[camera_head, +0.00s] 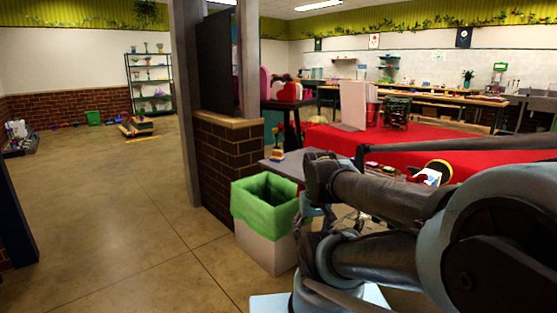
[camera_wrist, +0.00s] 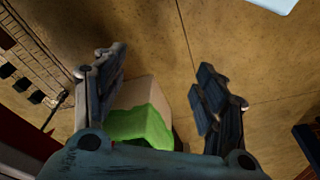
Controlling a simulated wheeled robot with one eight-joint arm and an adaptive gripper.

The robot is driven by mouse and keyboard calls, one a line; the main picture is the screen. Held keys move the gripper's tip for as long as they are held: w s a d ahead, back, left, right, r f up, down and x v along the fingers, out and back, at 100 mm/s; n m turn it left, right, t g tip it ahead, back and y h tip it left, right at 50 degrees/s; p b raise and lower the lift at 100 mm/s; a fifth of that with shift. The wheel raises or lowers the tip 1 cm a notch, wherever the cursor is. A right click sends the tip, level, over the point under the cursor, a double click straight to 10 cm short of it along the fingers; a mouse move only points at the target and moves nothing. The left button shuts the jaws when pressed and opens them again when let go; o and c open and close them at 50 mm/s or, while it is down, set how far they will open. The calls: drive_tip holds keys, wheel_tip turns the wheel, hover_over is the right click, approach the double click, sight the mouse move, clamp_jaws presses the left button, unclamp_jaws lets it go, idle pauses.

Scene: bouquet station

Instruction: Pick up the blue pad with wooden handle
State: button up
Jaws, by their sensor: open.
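I cannot make out a blue pad with a wooden handle in either view. In the wrist view my gripper (camera_wrist: 163,65) is open, with its two dark fingers wide apart and nothing between them. It points down over the floor. A white bin with a green liner (camera_wrist: 147,122) shows below and between the fingers. In the head view my arm fills the lower right, and my gripper is hard to pick out beside the bin.
The green-lined bin (camera_head: 265,198) stands by a low brick wall (camera_head: 228,160). A grey side table (camera_head: 297,163) holds a small flower-like item (camera_head: 278,147), too small to tell. A red-covered table (camera_head: 345,138) lies behind my arm. Open floor (camera_head: 120,220) spreads left.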

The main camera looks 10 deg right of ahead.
drive_tip(key=shift+o, duration=0.5)
drive_tip(key=shift+s+r, duration=0.15)
drive_tip(key=w+a+r+n+y, duration=0.1)
drive_tip(key=w+r+n, duration=0.3)
drive_tip(key=w+r, duration=0.9)
drive_tip(key=w+a+r+n+y, duration=0.15)
drive_tip(key=w+r+n, duration=0.25)
drive_tip(key=w+r, duration=0.95)
drive_tip(key=w+d+r+n+y, duration=0.1)
drive_tip(key=w+d+n, duration=0.15)
drive_tip(key=w, duration=1.25)
hover_over(277, 152)
drive_tip(key=w+d, duration=0.1)
drive_tip(key=d, duration=0.1)
drive_tip(key=f, duration=1)
drive_tip(key=shift+a+f, duration=0.15)
drive_tip(key=shift+a, duration=0.05)
drive_tip(key=shift+s+x, duration=0.2)
drive_tip(key=shift+x, duration=1.15)
drive_tip(key=shift+s+x, duration=0.15)
drive_tip(key=shift+x, duration=1.25)
drive_tip(key=shift+d+f, duration=0.15)
